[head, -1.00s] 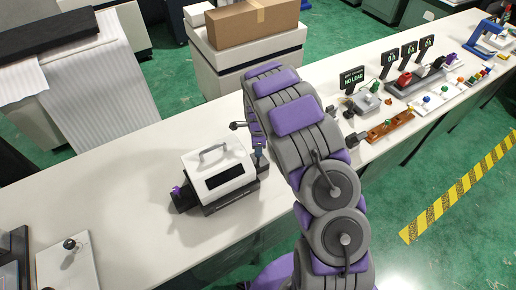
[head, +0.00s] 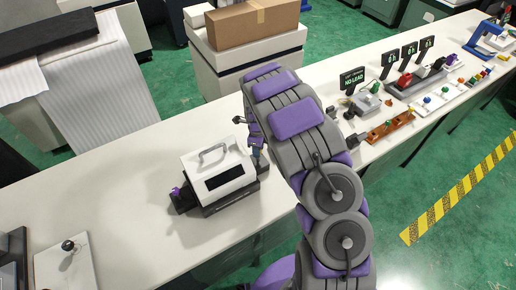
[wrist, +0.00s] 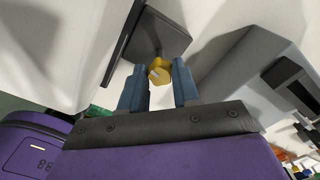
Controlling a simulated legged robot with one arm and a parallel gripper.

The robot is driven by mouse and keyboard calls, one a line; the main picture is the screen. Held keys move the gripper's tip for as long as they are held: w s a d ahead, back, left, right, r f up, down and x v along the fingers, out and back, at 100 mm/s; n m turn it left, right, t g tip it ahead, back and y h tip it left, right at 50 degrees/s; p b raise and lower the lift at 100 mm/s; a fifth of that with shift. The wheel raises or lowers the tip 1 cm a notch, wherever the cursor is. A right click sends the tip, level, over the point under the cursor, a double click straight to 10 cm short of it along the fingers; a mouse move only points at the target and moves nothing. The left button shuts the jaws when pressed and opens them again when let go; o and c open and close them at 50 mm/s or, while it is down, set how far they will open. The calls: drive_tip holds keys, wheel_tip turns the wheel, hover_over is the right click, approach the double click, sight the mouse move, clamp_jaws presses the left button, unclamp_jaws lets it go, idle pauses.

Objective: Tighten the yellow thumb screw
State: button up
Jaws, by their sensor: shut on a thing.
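The yellow thumb screw (wrist: 158,72) shows in the wrist view between the tips of my two blue-grey fingers. My gripper (wrist: 160,84) is shut on it. A dark plate (wrist: 160,35) stands just behind the screw. In the head view my gripper (head: 257,158) is low at the right end of a white machine (head: 206,190) with a carry handle and a dark window. The thumb screw cannot be made out in the head view.
The machine has a dark base and a purple knob (head: 177,192) at its left end. The white bench (head: 130,160) is clear around it.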

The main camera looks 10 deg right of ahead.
drive_tip(key=shift+w+r, duration=0.15)
drive_tip(key=shift+w, duration=0.05)
drive_tip(key=o, duration=1.1)
drive_tip(key=shift+s+a, duration=0.1)
drive_tip(key=shift+c, duration=0.2)
wheel_tip(320, 180, up, 17)
drive_tip(key=p, duration=0.1)
